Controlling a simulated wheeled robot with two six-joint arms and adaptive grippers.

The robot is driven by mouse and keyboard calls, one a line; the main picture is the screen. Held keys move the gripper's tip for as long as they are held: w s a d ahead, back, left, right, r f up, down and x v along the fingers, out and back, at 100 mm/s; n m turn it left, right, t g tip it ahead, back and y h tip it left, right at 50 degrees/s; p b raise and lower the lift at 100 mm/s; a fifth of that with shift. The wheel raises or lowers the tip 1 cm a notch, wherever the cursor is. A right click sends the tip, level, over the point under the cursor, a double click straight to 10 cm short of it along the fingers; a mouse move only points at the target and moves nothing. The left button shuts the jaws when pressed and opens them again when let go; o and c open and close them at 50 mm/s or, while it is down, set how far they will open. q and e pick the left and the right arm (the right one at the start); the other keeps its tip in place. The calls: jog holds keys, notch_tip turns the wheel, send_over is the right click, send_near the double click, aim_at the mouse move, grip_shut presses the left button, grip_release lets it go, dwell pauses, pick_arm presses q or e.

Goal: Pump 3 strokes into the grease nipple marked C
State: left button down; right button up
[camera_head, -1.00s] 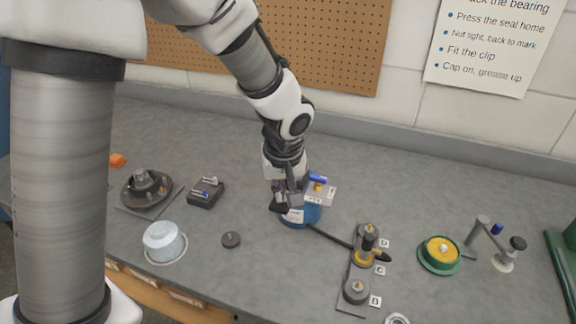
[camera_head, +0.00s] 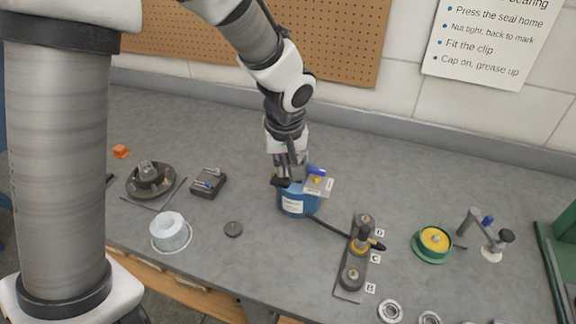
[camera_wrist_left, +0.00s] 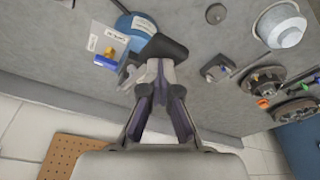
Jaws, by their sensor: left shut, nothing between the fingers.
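The blue grease pump (camera_head: 297,204) stands on the bench, with a small pale plate (camera_head: 319,186) and a blue part at its top right. The pump also shows in the left wrist view (camera_wrist_left: 146,25). A black hose (camera_head: 328,229) runs from it to the nipple block (camera_head: 348,287), labelled D, C and B. A dark coupler with a yellow ring (camera_head: 359,246) sits beside label C (camera_head: 374,258). My left gripper (camera_head: 284,178) is shut at the pump's upper left. A dark piece (camera_wrist_left: 165,48) lies at its fingertips; I cannot tell whether they touch. My right gripper is out of view.
A pale cup (camera_head: 170,232), dark hub (camera_head: 150,180), small block (camera_head: 208,184) and dark cap (camera_head: 233,229) lie left of the pump. A green-rimmed yellow tin (camera_head: 433,242) and a lever tool (camera_head: 490,240) stand right. The bench behind the pump is clear.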

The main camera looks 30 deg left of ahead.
aim_at(282, 180)
pick_arm(q)
jog(key=shift+s+f+b, duration=0.2)
jog(key=shift+f+b, duration=0.3)
jog(key=shift+f, duration=0.1)
jog(key=shift+s+f+b, duration=0.15)
jog(key=shift+f+b, duration=0.35)
jog(key=shift+f, duration=0.1)
jog(key=shift+s+d+f+b, duration=0.1)
jog(key=shift+s+f+b, duration=0.05)
jog(key=shift+f+b, duration=1)
jog(key=shift+f, duration=0.1)
